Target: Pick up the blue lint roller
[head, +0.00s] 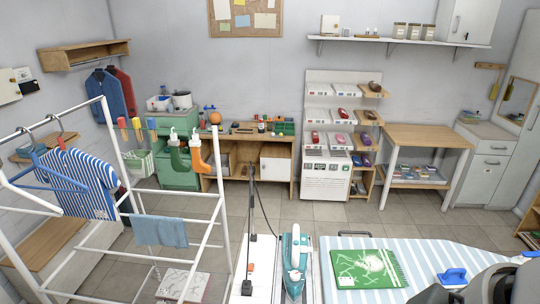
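A blue object (453,277) with a rounded top and a flat base, which may be the blue lint roller, lies at the right part of the striped ironing board (415,250). It is small here, and its exact shape is hard to tell. A dark grey part of my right arm fills the lower right corner, close beside it and overlapping the board. No gripper fingers can be made out on it. My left gripper is not in view.
A green patterned cloth (368,268) lies on the board. A white drying rack (150,195) with hung cloths stands at left. The tiled floor (330,222) behind is clear.

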